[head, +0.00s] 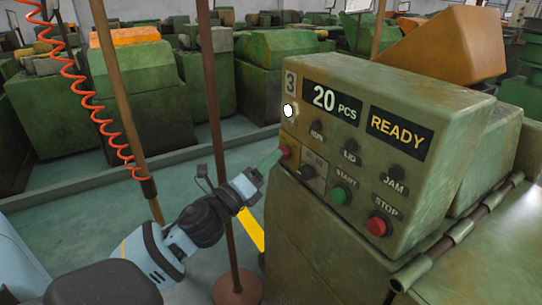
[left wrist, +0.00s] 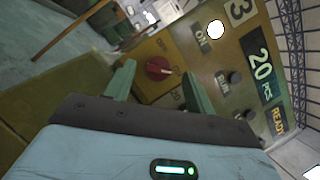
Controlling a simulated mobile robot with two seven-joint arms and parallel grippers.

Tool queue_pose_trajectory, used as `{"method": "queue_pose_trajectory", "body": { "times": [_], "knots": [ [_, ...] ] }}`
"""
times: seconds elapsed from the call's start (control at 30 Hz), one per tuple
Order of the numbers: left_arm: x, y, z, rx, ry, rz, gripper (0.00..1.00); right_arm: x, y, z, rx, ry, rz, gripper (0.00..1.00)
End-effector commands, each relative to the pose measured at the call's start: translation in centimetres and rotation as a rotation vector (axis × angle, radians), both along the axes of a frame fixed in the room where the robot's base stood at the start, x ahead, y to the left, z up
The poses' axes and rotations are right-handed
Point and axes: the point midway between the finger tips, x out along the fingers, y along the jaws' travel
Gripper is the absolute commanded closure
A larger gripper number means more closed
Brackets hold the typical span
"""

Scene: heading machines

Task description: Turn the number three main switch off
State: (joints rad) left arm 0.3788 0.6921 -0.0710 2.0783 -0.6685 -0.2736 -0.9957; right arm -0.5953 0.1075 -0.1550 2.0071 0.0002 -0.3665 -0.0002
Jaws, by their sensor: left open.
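The number three machine's control box (head: 375,135) stands at right in the head view, with a "3" plate, a "20 PCS" display and a "READY" display. A white lamp (head: 288,110) glows below the "3"; it also shows in the left wrist view (left wrist: 215,29), by an "ON" label. The red rotary main switch (left wrist: 158,67) sits on a yellowish plate, its pale pointer aimed right in the wrist view. My left gripper (head: 268,167) is open at the panel's left edge. In the wrist view its green fingers (left wrist: 158,80) stand on either side of the red switch; contact cannot be told.
Right of the switch are a black knob (head: 305,172), a green START button (head: 340,194) and a red STOP button (head: 378,226). A brown post (head: 216,120) and a hanging red coiled hose (head: 95,105) stand near my left arm. Green machines fill the background.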

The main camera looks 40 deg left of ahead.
Motion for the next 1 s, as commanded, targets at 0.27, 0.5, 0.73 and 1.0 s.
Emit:
{"method": "queue_pose_trajectory", "body": {
  "times": [0.27, 0.5, 0.73, 1.0],
  "knots": [
    [1.9, -0.2, 0.5, 0.000, 0.000, 0.000, 0.45, 0.0, -0.1, 0.4, -0.001, -0.002, 0.000, 1.00],
    [2.0, -0.3, 0.5, -0.001, 0.002, 0.000, 0.45, -0.2, -0.1, 0.3, -0.002, 0.002, 0.001, 1.00],
    [2.0, -0.3, 0.5, -0.001, 0.002, 0.000, 0.68, -0.2, -0.1, 0.3, -0.002, 0.003, 0.001, 1.00],
    [2.0, -0.3, 0.5, -0.003, 0.002, -0.001, 0.90, -0.1, -0.1, 0.3, -0.002, 0.001, 0.001, 1.00]
  ]
}}
